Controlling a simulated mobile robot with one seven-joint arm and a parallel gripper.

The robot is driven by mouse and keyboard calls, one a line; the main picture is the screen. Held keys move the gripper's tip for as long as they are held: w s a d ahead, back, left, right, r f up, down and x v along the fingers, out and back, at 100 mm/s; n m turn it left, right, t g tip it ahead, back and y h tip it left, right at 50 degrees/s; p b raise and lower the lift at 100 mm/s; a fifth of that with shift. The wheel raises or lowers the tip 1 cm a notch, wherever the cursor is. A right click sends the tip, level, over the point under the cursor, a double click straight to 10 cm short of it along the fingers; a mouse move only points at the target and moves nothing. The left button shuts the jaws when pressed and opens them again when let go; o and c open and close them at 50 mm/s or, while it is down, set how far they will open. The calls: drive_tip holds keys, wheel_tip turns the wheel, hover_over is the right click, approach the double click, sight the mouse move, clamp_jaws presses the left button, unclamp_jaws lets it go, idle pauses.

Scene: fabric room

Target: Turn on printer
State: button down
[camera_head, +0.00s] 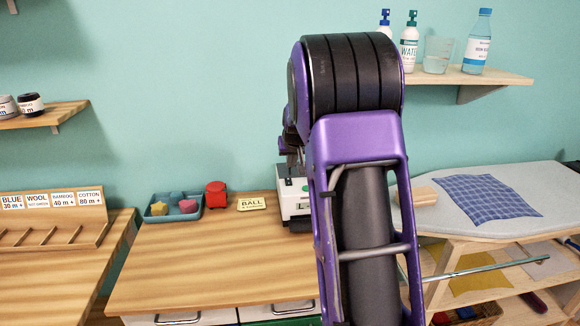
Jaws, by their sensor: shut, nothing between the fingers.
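A white device with dark and green parts, which looks like the printer (294,200), stands at the back of the wooden table against the wall. My purple arm hides its right part, and I cannot make out its power button or whether it is on. My gripper (295,165) shows partly at the left edge of my arm, just above the printer's top. It is shut and empty. I cannot tell whether its tips touch the printer.
Left of the printer are a yellow BALL sign (251,203), a red object (216,194) and a teal tray (174,208) with small shapes. An ironing board (500,222) stands at right. The wooden table's (215,265) front is clear.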

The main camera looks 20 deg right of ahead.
drive_tip(key=v, duration=0.4)
drive_tip(key=s+f+v, duration=0.1)
drive_tip(key=shift+s+a+r, duration=0.25)
drive_tip(key=shift+r, duration=0.15)
